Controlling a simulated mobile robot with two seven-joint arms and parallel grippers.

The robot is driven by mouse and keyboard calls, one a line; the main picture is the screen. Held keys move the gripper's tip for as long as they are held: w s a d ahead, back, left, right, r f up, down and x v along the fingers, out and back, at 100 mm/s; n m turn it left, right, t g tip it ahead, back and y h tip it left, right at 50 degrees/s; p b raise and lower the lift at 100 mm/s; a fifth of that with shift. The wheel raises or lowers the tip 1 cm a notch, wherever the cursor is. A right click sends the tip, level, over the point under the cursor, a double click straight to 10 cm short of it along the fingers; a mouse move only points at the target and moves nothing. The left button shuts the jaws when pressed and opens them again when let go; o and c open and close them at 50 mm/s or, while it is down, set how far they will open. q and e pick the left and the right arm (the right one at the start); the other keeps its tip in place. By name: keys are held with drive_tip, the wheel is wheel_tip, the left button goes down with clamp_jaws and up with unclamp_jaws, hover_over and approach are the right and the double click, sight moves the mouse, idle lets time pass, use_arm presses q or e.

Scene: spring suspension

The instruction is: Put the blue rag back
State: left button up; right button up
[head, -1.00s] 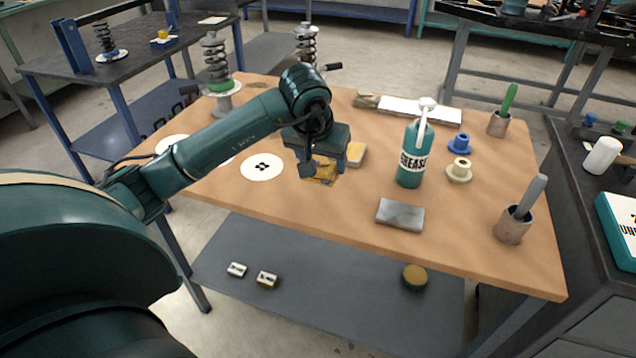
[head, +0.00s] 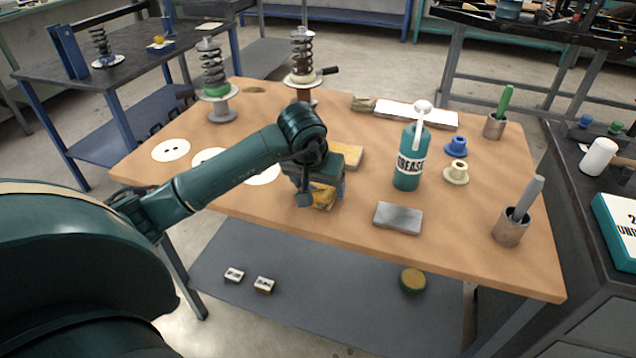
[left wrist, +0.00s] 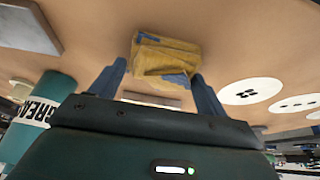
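A folded yellow rag with blue patches (left wrist: 165,58) is between the fingertips of my left gripper (left wrist: 160,70) in the left wrist view. I cannot tell whether the rag touches the bench top. No plainly blue rag shows. A flat yellow folded item (head: 348,157) lies just behind the gripper. My right gripper is out of view.
The wooden bench (head: 270,215) carries a grease bottle (head: 408,165), a grey block (head: 398,218), blue (head: 456,146) and cream (head: 456,173) bushings, and cups with a green (head: 494,127) and a grey (head: 509,228) handle. White discs (head: 171,150) lie left; spring assemblies (head: 214,80) stand behind.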

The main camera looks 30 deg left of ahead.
use_arm(q)
drive_tip(key=shift+o, duration=0.9)
